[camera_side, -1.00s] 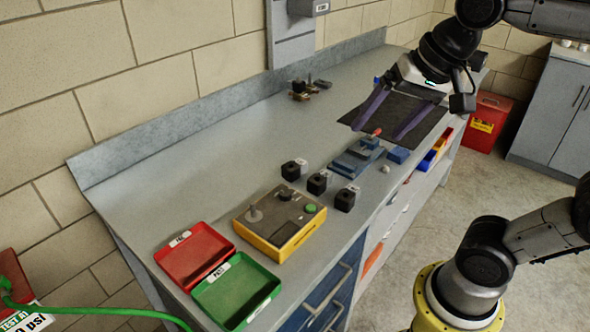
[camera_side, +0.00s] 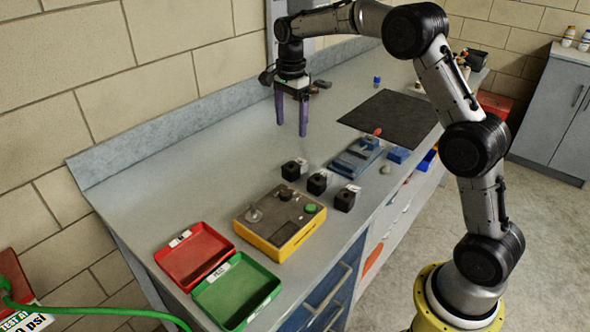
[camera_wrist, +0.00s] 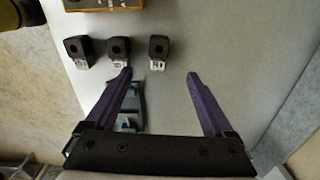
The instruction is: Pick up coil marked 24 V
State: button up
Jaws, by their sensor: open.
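Several black coils with white labels stand in a short row on the bench: a back-left coil (camera_side: 291,171), a middle coil (camera_side: 317,183) and a front-right coil (camera_side: 345,199). The same row shows in the wrist view as a left coil (camera_wrist: 78,50), a middle coil (camera_wrist: 118,50) and a right coil (camera_wrist: 158,50). The label print is too small to read, so I cannot tell which is marked 24 V. My gripper (camera_side: 291,130) is open and empty, fingers pointing down above the bench, behind the row. In the wrist view my gripper (camera_wrist: 160,73) spreads its purple fingers below the row.
A yellow test box (camera_side: 280,222) with a green button stands left of the coils. A red tray (camera_side: 194,257) and a green tray (camera_side: 237,291) are farther left. A blue fixture (camera_side: 354,158) and blue block (camera_side: 398,155) lie right, before a black mat (camera_side: 390,115).

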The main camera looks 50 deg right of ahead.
send_over(295, 163)
jog(key=a, duration=0.1)
notch_tip(295, 163, down, 9)
jog(key=shift+s+d+f, duration=0.1)
jog(key=shift+d+f, duration=0.15)
jog(key=shift+f, duration=1.05)
jog(key=shift+d+f, duration=0.2)
jog(key=shift+f, duration=1.1)
jog(key=shift+r, duration=0.1)
grip_shut()
